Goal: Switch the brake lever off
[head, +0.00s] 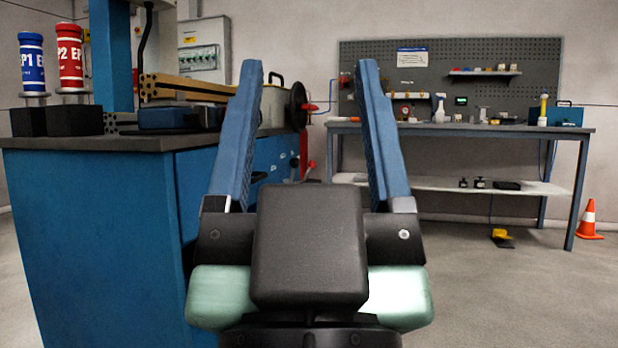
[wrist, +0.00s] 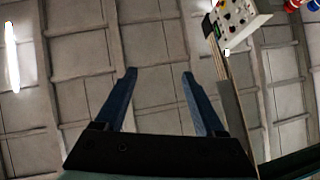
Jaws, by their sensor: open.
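My gripper (head: 309,70) stands up in the middle of the head view, its two blue fingers wide apart with nothing between them. It also shows open and empty in the wrist view (wrist: 158,75), which looks towards the ceiling. A small lever with a red knob (head: 310,165) shows between the fingers, at the far end of the blue bench. A black handwheel (head: 297,105) with a red handle sits above it. I cannot tell for sure which of these is the brake lever, or its position. The wrist view shows no lever I can make out.
The blue bench (head: 90,240) fills the left, with blue and red cylinders (head: 32,65) (head: 70,55) on black blocks. A workbench (head: 480,130) with a pegboard stands at the back right. An orange cone (head: 588,220) is far right.

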